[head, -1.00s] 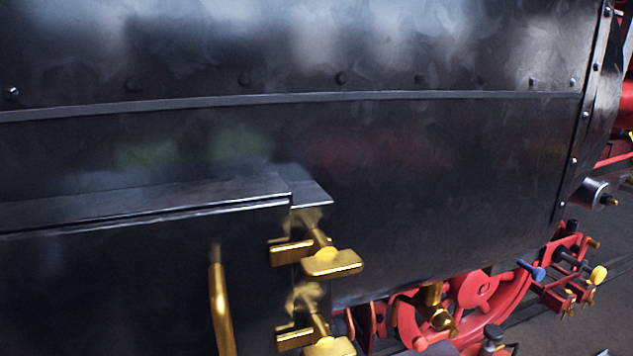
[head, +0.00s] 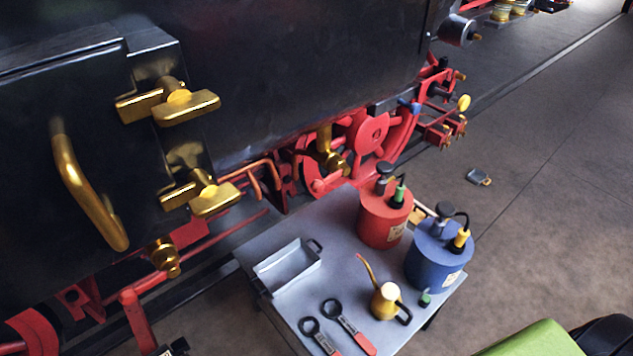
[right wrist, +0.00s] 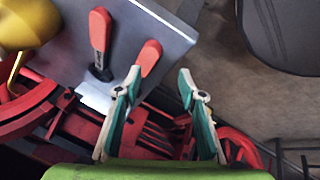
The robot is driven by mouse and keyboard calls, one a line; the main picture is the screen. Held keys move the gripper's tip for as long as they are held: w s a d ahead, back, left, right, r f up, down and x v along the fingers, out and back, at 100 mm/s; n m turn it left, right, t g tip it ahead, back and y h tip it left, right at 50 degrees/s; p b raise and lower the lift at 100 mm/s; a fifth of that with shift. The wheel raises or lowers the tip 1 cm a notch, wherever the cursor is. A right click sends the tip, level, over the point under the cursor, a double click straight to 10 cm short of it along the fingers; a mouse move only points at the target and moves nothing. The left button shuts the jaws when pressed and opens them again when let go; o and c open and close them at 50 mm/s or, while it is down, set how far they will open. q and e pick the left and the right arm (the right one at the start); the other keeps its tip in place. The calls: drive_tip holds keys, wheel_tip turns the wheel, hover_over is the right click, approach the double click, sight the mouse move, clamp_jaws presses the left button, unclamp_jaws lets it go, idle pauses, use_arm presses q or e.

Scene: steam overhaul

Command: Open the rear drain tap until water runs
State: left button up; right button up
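Two brass tap-like fittings sit low on the locomotive: one (head: 165,258) under the left end of the black casing, one (head: 330,150) by the red wheel. I cannot tell which is the rear drain tap. No running water shows at either. My right gripper (right wrist: 160,88) is open, with nothing between its teal fingers in the right wrist view. Beyond it lie two red-handled wrenches, (right wrist: 100,32) and (right wrist: 149,58); the gap to them is unclear. My left gripper is not in view.
A grey table (head: 335,225) holds a tray (head: 288,268), a red can (head: 383,222), a blue can (head: 436,258), a brass oil can (head: 385,301) and the wrenches (head: 345,325). Brass clamps (head: 205,200) and a curved handle (head: 90,200) stick out from the casing. Floor on the right is mostly clear.

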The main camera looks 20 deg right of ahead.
drive_tip(key=w+a+r+n+t, duration=0.1)
drive_tip(key=w+r+n+t, duration=0.1)
drive_tip(key=w+r, duration=0.3)
drive_tip(key=w+r+n+t, duration=0.1)
drive_tip(key=w+r+n, duration=0.1)
drive_tip(key=r, duration=0.5)
drive_tip(key=n+t+p, duration=0.2)
drive_tip(key=n+t, duration=0.7)
drive_tip(key=n, duration=0.3)
approach(320, 191)
drive_tip(key=w+p, duration=0.4)
drive_tip(key=w, duration=0.6)
drive_tip(key=shift+w+r, duration=0.15)
drive_tip(key=shift+w, duration=0.65)
drive_tip(key=shift+a, duration=0.1)
clamp_jaws()
